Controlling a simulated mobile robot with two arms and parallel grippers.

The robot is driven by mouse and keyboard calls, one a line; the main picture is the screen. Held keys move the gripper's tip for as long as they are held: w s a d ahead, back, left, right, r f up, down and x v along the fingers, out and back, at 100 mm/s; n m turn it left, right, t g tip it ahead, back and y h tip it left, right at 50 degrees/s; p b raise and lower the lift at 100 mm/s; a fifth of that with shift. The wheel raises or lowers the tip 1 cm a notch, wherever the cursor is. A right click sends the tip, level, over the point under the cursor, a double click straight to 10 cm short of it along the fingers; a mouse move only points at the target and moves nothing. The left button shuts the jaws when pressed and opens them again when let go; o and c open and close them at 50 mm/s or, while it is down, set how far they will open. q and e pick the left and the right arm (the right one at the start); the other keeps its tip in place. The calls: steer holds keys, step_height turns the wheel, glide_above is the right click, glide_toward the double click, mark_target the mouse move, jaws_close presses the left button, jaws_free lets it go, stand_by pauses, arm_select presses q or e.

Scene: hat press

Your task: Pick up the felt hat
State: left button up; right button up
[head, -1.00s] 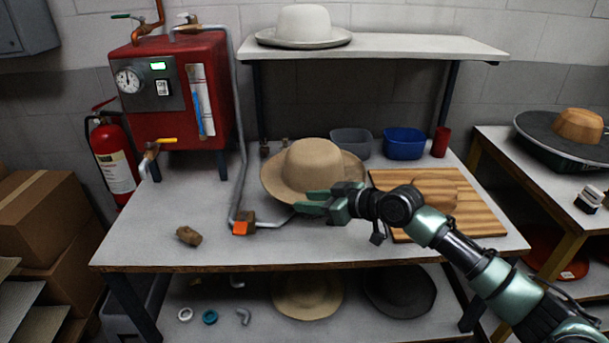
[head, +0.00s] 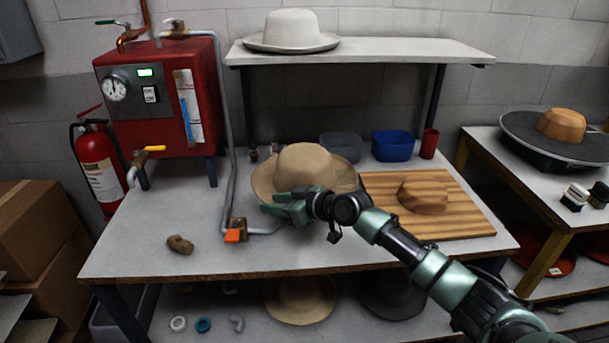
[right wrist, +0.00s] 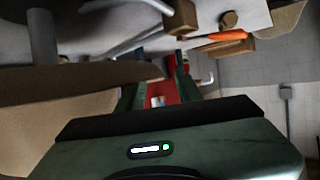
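The tan felt hat (head: 304,164) stands crown up on the workbench. My right gripper (head: 268,203) is at the front of its brim, fingers pointing left, and covers part of the front edge. In the right wrist view the hat (right wrist: 55,125) fills the left side, and its brim reaches towards the fingers. The right fingers (right wrist: 160,85) are apart, with a gap showing between them. I cannot tell whether they touch the brim. My left gripper is not in view.
A red boiler (head: 196,100) with a pipe stands left of the hat. An orange-handled valve (head: 235,233) lies left of the gripper. A wooden board (head: 450,225) with a wooden block (head: 423,196) is at the right. A white hat (head: 291,30) sits on the upper shelf (head: 400,50).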

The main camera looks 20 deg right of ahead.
jaws_close()
steer(key=shift+r, duration=0.1)
